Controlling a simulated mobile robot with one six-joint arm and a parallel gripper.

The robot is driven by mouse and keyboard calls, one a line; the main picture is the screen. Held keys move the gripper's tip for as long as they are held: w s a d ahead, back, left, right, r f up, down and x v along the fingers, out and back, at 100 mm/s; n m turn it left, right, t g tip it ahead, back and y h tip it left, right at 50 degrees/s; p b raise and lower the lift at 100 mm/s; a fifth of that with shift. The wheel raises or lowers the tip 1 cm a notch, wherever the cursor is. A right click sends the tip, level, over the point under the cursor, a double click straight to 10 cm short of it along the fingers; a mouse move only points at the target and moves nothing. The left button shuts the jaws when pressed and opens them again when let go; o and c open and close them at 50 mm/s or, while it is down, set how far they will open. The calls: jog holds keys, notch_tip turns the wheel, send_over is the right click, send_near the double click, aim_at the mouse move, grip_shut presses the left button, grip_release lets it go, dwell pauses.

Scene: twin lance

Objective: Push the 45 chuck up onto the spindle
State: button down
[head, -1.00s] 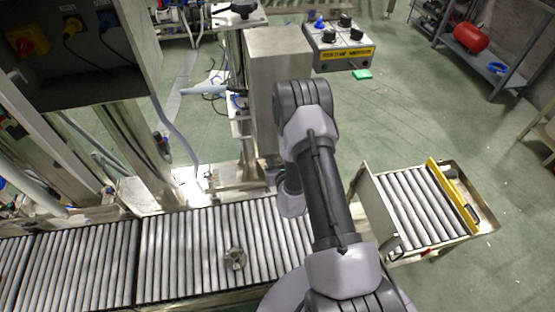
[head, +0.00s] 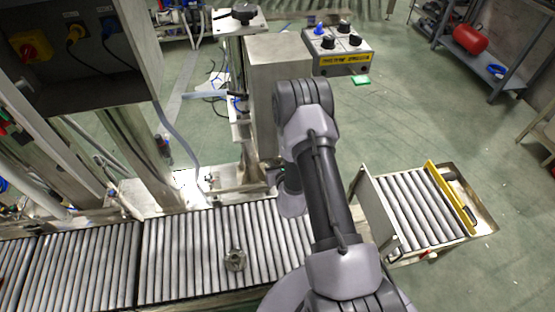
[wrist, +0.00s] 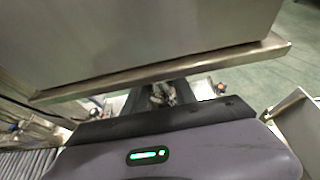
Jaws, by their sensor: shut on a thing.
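In the wrist view my gripper (wrist: 162,94) is shut on a small metal part (wrist: 160,92), which looks like a chuck; no number on it can be read. A wide steel housing (wrist: 150,40) sits just beyond the gripper and fills the top of the view, its lower edge crossing above the fingers. I cannot tell whether the held part touches anything there. In the head view the fingers and the held part are hidden behind my arm. Another round metal chuck-like piece (head: 235,260) lies on the roller conveyor. I cannot make out the spindle.
The roller conveyor (head: 180,255) runs along the front. A steel column (head: 278,90) stands close behind my arm. A control box (head: 338,50) with knobs is at its upper right. A short roller section (head: 415,210) with a yellow bar lies at right. Open green floor lies beyond.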

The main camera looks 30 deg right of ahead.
jog(key=shift+r+p, duration=0.5)
jog(key=shift+r, duration=0.25)
jog(key=c, duration=0.9)
grip_release()
